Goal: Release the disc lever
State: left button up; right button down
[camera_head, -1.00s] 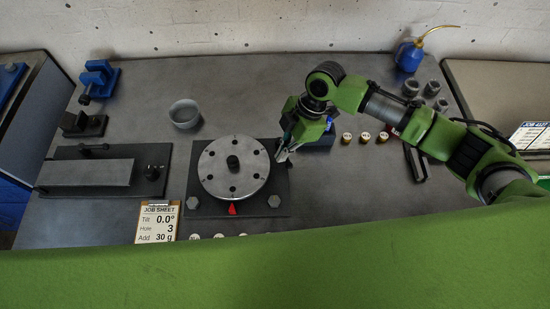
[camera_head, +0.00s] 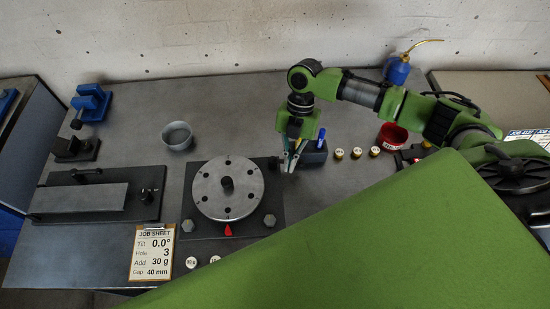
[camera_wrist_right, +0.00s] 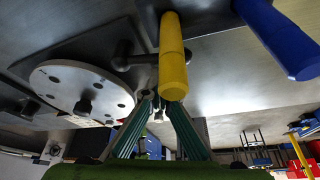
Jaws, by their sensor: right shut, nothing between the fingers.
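The round grey disc (camera_head: 228,205) with several holes and a dark centre hub sits on a dark base plate (camera_head: 205,231). It shows at the left of the right wrist view (camera_wrist_right: 70,90). A dark lever (camera_head: 273,162) stands at the disc's right edge, partly hidden by my gripper; its dark knob and arm show in the wrist view (camera_wrist_right: 123,56). My right gripper (camera_head: 289,168) is shut and empty, pointing down just right of the lever and apart from the disc. Its green fingers (camera_wrist_right: 160,97) meet in the wrist view. My left gripper is out of view.
A yellow handle (camera_wrist_right: 173,55) is near the fingers in the wrist view. A red bowl (camera_head: 392,137) lies further right. A job sheet (camera_head: 153,252) stands front left.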

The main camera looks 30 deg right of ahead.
jog(key=shift+w+d, duration=0.15)
jog(key=shift+d, duration=0.1)
jog(key=shift+w+d, duration=0.1)
jog(key=shift+w, duration=0.05)
dwell(0.5)
